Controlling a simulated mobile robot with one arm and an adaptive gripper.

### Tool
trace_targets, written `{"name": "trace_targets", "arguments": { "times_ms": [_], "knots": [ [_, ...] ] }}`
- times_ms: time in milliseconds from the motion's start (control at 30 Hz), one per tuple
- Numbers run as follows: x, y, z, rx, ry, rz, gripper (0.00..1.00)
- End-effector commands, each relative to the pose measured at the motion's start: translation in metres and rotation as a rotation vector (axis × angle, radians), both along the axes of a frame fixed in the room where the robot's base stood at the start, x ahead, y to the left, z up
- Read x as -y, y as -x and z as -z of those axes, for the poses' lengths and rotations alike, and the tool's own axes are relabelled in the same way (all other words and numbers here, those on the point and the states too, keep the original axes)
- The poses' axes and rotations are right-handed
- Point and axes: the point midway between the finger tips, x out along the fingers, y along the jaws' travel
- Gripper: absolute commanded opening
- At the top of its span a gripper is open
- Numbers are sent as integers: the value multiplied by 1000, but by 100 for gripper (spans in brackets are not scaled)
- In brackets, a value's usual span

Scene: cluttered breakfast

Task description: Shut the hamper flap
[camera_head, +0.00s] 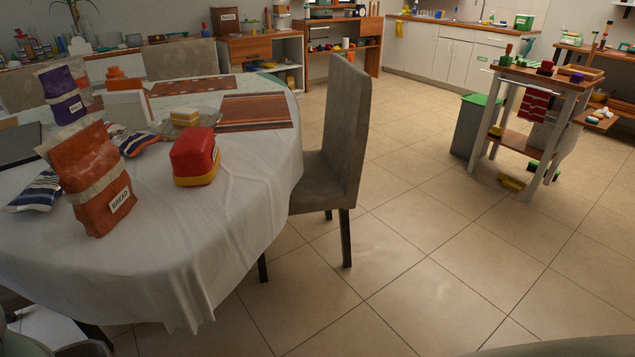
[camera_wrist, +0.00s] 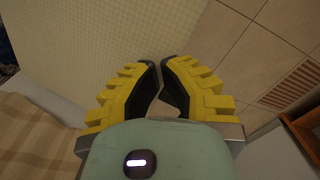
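My gripper (camera_wrist: 160,66) shows in the wrist view, with yellow ribbed fingers and black inner pads. Its fingertips are almost together and nothing is seen between them. It does not show in the head view. I cannot pick out a hamper or its flap for sure in either view. A grey bin (camera_head: 466,128) with a green lid (camera_head: 482,99) stands on the floor beside a wooden cart in the head view, and its lid looks down. A cream surface with a fine pattern (camera_wrist: 85,40) fills the upper left of the wrist view; I cannot tell what it belongs to.
A table with a white cloth (camera_head: 235,170) fills the left, holding a bread bag (camera_head: 93,185) and a red and yellow container (camera_head: 195,156). A grey chair (camera_head: 343,140) stands beside it. The wooden cart (camera_head: 545,75) is at right. Tiled floor (camera_head: 430,240) between is clear.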

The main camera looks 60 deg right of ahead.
Motion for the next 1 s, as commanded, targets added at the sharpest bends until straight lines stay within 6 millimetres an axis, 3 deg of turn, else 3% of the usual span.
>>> {"name": "trace_targets", "arguments": {
  "times_ms": [267,667,1000],
  "knots": [
    [0,0,1,0,1,2,0],
    [-4,10,36,-3,2,2,0],
    [-4,10,37,-1,0,2,0]
  ]
}}
